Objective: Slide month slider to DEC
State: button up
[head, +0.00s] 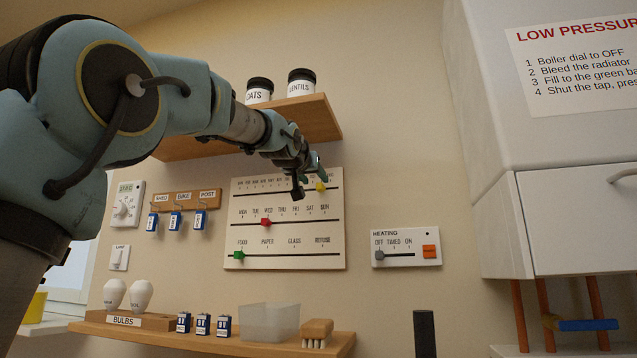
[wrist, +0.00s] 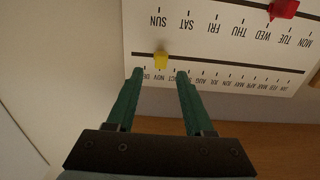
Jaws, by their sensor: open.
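The yellow month slider (head: 320,186) sits near the right end of the top track on the cream wall panel (head: 285,240). In the wrist view, which is upside down, the yellow slider (wrist: 160,60) stands by the NOV label, with DEC just to its left. My gripper (wrist: 160,73) is open, one green finger on each side of the slider's line, with the tips just short of or around the knob. I cannot tell whether they touch it. In the head view my gripper (head: 309,177) partly hides the month labels.
The red day slider (head: 266,222) and green waste slider (head: 239,254) are on the lower tracks. A wooden shelf (head: 325,122) with jars is above the panel. The heating switch plate (head: 406,248) is to the right, and a white cabinet (head: 580,215) farther right.

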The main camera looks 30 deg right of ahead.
aim_at(319, 184)
jog(key=p+x, duration=0.1)
jog(key=x, duration=0.4)
jog(key=shift+a, duration=0.1)
grip_shut()
dwell(0.3)
dwell(1.0)
